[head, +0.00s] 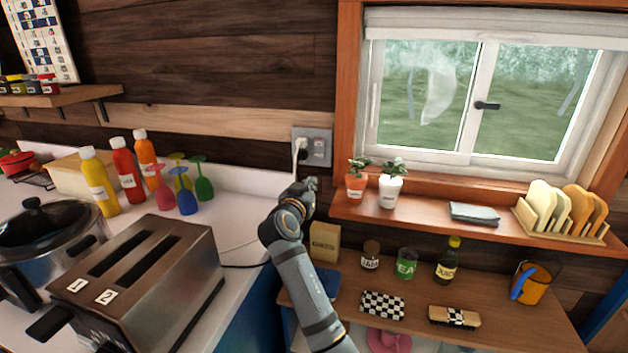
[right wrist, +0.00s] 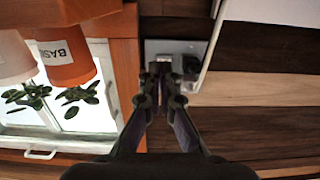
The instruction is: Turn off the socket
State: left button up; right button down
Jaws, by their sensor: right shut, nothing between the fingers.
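The grey wall socket (head: 318,149) is on the wooden wall just left of the window frame. A white plug with a cord sits in its left part. My right gripper (head: 308,184) is shut and empty, a little below the socket in the head view. In the right wrist view, the closed fingertips (right wrist: 164,72) point at the socket plate (right wrist: 178,47) and hide part of it. I cannot tell whether they touch it. The switch's position is too small to make out. My left gripper is not in view.
A potted basil (head: 356,183) and a white pot (head: 390,190) stand on the window shelf, close right of my gripper. A steel toaster (head: 150,285) and several bottles and glasses stand on the counter at left. Jars stand on the lower shelf.

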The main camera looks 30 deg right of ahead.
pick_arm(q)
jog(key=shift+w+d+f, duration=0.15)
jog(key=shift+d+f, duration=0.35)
pick_arm(e)
jog(key=v, duration=0.3)
jog(key=shift+s+a, duration=0.2)
jog(key=shift+a, duration=0.05)
jog(key=shift+s, duration=0.1)
